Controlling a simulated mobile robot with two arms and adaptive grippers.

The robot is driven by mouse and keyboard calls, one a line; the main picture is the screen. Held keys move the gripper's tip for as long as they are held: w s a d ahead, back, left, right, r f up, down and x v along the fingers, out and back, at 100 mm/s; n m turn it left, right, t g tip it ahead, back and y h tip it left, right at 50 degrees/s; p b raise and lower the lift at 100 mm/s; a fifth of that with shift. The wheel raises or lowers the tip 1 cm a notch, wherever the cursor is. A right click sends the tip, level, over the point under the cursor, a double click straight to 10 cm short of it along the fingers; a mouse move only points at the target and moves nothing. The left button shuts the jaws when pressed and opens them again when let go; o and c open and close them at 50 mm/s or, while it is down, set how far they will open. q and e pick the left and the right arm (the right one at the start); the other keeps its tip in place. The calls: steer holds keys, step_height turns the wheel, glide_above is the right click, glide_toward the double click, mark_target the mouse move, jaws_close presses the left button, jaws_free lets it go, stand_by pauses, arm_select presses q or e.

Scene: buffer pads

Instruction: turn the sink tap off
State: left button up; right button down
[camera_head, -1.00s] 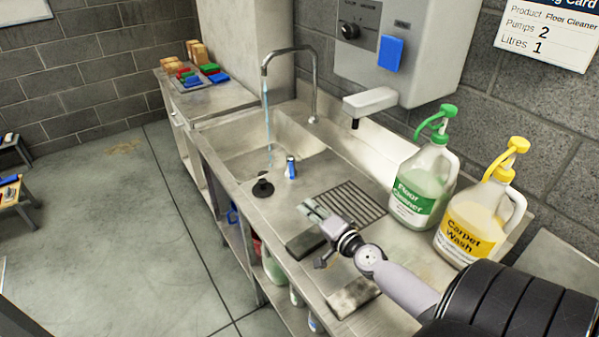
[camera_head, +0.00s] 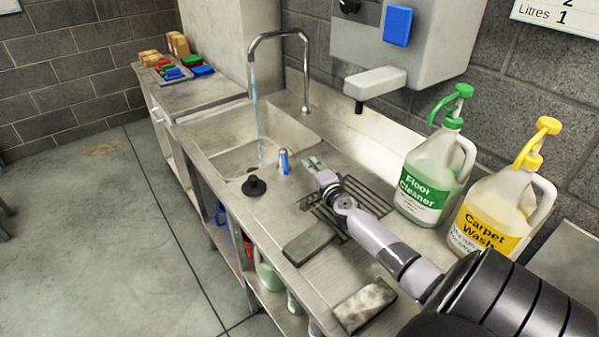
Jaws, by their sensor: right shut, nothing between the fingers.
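The tall curved sink tap (camera_head: 304,75) stands at the back of the steel sink. A thin blue-white stream of water (camera_head: 256,115) runs from its spout into the basin (camera_head: 225,158). A small blue-marked lever (camera_head: 284,161) stands upright on the counter at the basin's front right corner. My right gripper (camera_head: 311,162) is shut and empty, just to the right of the lever and close to it. I cannot tell whether they touch. My left gripper is not in view.
A black plug (camera_head: 254,185) lies left of the lever. A drain grate (camera_head: 362,192) is under my right arm. Floor Cleaner (camera_head: 427,180) and Carpet Wash (camera_head: 490,220) bottles stand at the right. A grey block (camera_head: 308,243) lies at the counter's front. A wall dispenser (camera_head: 375,82) hangs above.

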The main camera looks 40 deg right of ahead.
mark_target(285, 163)
steer(key=shift+w+a+f, duration=0.15)
steer(key=shift+w+a, duration=0.2)
steer(key=shift+a, duration=0.3)
steer(key=shift+w+a+f, duration=0.15)
steer(key=shift+w+a, duration=0.2)
steer(key=shift+a, duration=0.25)
steer(key=shift+w+a, duration=0.15)
steer(key=shift+a, duration=0.15)
steer(key=shift+a+f, duration=0.1)
steer(key=shift+w+a, duration=0.1)
steer(key=shift+a, duration=0.05)
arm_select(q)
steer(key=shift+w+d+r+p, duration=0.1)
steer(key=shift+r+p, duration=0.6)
arm_select(e)
steer(key=shift+w+a+m+g+h, duration=0.1)
steer(key=shift+a+m+g+h, duration=0.2)
steer(key=shift+m+h, duration=0.3)
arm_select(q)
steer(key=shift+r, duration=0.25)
arm_select(e)
steer(key=shift+a, duration=0.1)
